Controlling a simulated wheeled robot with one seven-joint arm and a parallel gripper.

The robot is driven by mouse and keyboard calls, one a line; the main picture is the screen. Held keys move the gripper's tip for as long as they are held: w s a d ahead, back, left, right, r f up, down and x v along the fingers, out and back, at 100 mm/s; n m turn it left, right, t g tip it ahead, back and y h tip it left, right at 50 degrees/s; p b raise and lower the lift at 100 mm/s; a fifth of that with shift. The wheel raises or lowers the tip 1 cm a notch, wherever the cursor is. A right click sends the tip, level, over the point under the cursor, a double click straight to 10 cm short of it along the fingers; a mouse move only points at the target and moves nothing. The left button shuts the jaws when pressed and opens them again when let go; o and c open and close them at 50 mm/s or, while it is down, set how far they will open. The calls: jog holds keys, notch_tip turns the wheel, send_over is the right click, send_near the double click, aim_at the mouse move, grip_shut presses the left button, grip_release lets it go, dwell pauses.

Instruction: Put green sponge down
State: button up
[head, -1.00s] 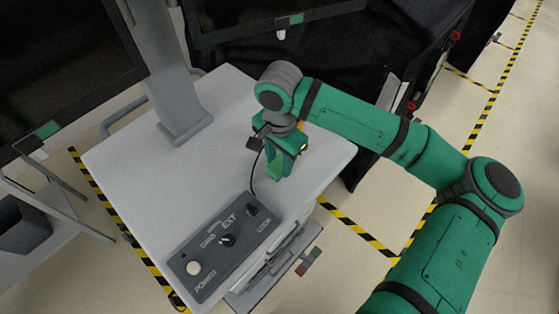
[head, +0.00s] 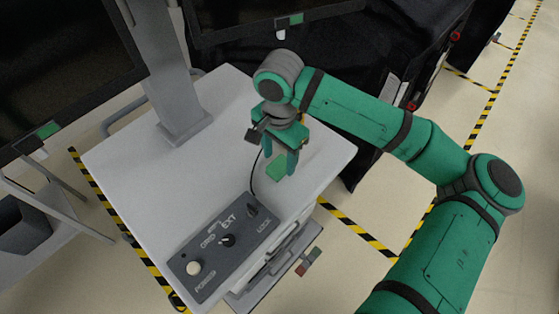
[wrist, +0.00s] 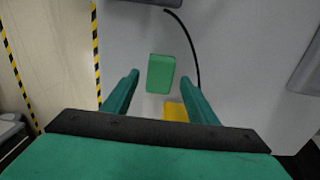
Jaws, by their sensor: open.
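The green sponge (head: 279,168) lies on the light grey cart top (head: 130,165), behind the dark control box. In the wrist view the green sponge (wrist: 161,72) lies beyond the fingertips, apart from both fingers. My gripper (head: 281,158) is just above the sponge in the head view, and its tips partly overlap the sponge's far edge there. In the wrist view my gripper (wrist: 160,82) has its two green fingers spread wide, with nothing between them. A yellow piece (wrist: 176,112) shows partly behind the right finger; I cannot tell what it is.
A dark control box (head: 217,244) with a knob and a white button sits at the cart's front edge. A black cable runs from it beside the sponge. A grey monitor post (head: 170,75) stands at the back left. The cart top's left middle is clear.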

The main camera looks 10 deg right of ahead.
aim_at(279, 165)
notch_tip(279, 165, up, 10)
jog(key=shift+f, duration=0.2)
dwell(0.5)
